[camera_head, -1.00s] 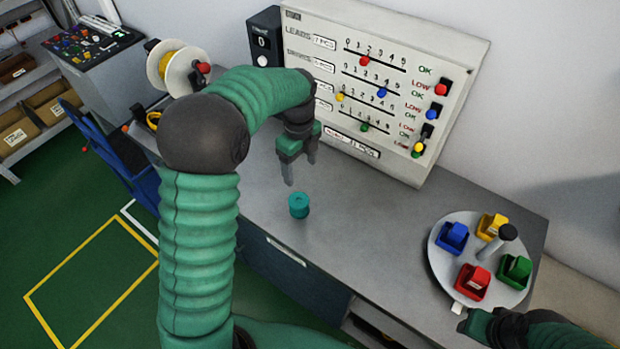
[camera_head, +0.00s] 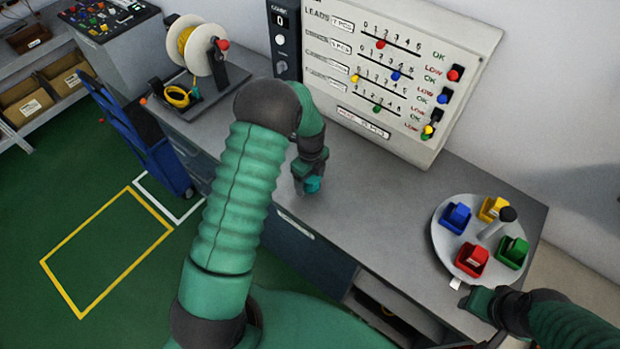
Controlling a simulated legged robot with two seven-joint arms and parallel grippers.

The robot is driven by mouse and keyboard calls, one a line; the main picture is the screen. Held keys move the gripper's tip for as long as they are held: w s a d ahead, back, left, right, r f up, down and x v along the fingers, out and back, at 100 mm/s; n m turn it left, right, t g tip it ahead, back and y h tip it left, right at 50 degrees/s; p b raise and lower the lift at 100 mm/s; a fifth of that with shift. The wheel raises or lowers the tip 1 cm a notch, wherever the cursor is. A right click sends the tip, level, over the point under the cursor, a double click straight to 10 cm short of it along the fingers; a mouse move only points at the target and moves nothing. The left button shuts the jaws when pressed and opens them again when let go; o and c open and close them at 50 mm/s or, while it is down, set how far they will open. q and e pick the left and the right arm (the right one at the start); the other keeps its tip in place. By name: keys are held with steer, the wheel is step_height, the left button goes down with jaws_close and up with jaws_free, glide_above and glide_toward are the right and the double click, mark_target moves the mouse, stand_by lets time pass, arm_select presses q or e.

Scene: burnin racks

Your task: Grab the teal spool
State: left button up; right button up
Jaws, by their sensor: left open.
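The teal spool (camera_head: 313,185) stands on the grey bench top and is partly hidden by my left gripper. My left gripper (camera_head: 306,188) points down at the spool, with its fingers at the spool's height. It is open, and I cannot tell whether a finger touches the spool. My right gripper (camera_head: 474,303) is at the lower right, beside the front edge of the bench near the round tray. Its jaws are too unclear to read.
A round tray (camera_head: 445,245) with blue, yellow, red and green bins stands on the bench's right end. A white slider panel (camera_head: 455,50) leans at the back. A wire reel (camera_head: 203,45) stands at the left. The bench (camera_head: 385,205) between panel and tray is clear.

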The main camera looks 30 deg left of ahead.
arm_select(q)
steer(key=shift+w+f, duration=0.2)
steer(key=shift+w, duration=0.05)
steer(key=shift+c, duration=1)
steer(key=shift+s+r, duration=0.1)
steer(key=c, duration=1.2)
